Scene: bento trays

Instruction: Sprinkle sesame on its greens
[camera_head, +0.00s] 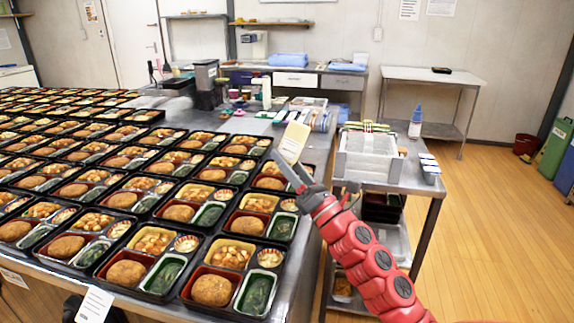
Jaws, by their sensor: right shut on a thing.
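My right gripper (292,172) is at the end of the red arm, above the right edge of the tray table. It is shut on a pale yellow container (294,141) with a light top, which looks like the sesame shaker. The container is tilted slightly and held above the trays. The greens are dark green portions in small compartments of the bento trays. The nearest greens (256,294) are in the front right tray, and others (164,274) are in the tray to its left. I cannot see sesame on them. My left gripper is not clearly in view.
Rows of filled black bento trays cover the table at left. Bottles and a dark machine (206,84) stand behind. The wooden floor at right is open.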

